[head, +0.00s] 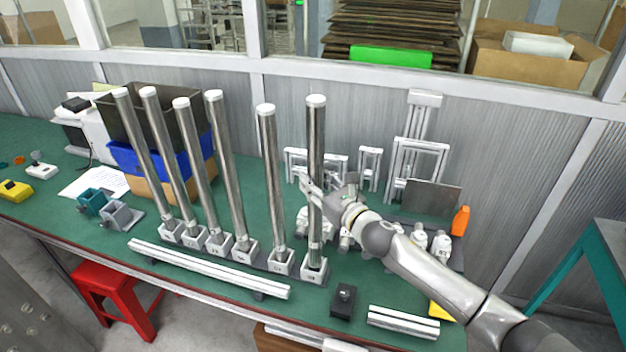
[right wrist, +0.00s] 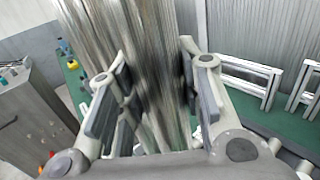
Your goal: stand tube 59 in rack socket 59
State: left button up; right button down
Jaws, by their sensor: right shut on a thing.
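My right gripper (head: 318,192) is shut on a tall dark metal tube (head: 316,150) with a white cap, about midway up. In the right wrist view the fingers (right wrist: 150,95) lie on both sides of the tube (right wrist: 160,40). The tube is upright, and its lower end is at the rightmost rack socket (head: 314,270), a pale block; I cannot tell how deep it sits. The numbers on tube and socket are too small to read surely. My left gripper is not in view.
Several capped tubes (head: 230,170) stand in the sockets to the left, leaning in the picture. Long silver rails (head: 208,268) lie in front, with a small black box (head: 343,301) and short rails (head: 403,322) at right. White bottles (head: 440,246) and metal frames (head: 418,160) stand behind my arm.

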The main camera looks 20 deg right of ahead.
pick_arm(q)
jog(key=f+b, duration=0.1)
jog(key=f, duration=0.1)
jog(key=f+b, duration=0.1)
jog(key=b, duration=0.1)
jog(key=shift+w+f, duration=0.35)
pick_arm(e)
jog(key=f, duration=0.4)
jog(key=shift+w+a, duration=0.15)
jog(key=shift+w, duration=0.15)
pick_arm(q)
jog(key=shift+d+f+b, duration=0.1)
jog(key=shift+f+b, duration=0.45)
pick_arm(e)
jog(key=shift+f, duration=0.75)
jog(key=c, duration=1.3)
grip_release()
jog(key=shift+r, duration=0.1)
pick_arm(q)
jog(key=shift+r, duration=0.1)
pick_arm(e)
jog(key=shift+v, duration=5.65)
